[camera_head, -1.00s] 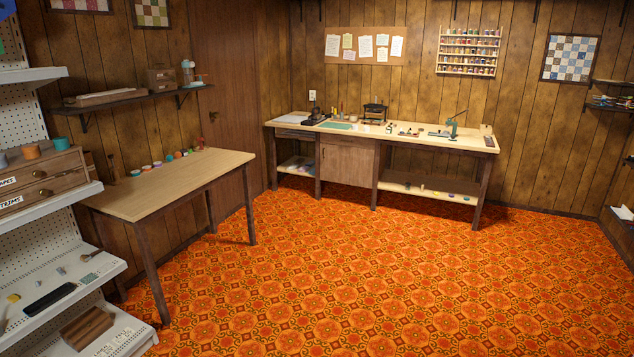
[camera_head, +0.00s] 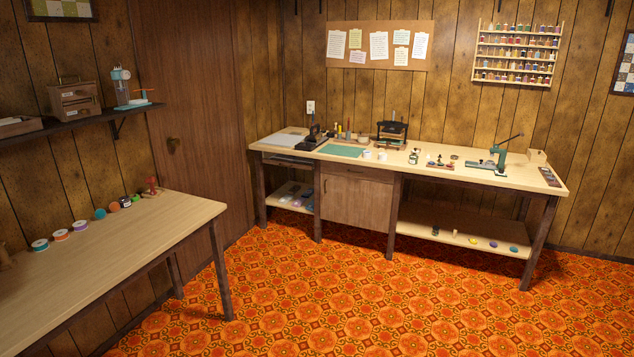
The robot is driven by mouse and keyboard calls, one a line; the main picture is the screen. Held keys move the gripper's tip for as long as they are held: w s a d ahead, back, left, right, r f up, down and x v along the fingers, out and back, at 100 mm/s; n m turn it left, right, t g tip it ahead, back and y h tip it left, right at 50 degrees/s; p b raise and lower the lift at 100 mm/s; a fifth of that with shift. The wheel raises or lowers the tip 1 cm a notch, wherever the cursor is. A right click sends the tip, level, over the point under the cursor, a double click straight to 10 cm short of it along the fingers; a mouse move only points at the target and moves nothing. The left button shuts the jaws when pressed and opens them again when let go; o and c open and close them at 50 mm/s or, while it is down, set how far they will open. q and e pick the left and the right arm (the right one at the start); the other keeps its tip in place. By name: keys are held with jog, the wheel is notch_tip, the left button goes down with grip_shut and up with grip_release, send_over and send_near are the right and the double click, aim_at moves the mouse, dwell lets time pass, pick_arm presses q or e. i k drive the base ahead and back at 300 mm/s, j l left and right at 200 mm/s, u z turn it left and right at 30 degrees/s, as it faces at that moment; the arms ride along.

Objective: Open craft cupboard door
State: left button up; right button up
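The craft cupboard door (camera_head: 356,208) is a brown wooden front under the long workbench at the back. It looks shut, flush with the bench frame. A small handle shows near its upper left edge, too small to make out well. The workbench (camera_head: 470,182) has a pale top and dark legs. Neither of my grippers is in view.
A pale table (camera_head: 130,245) stands at the left front, with several spools along its back. A brown room door (camera_head: 195,120) is in the wall behind it. A low shelf (camera_head: 455,228) lies right of the cupboard. Open orange patterned carpet (camera_head: 330,305) lies before the bench.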

aim_at(354, 201)
jog(key=i, duration=2.65)
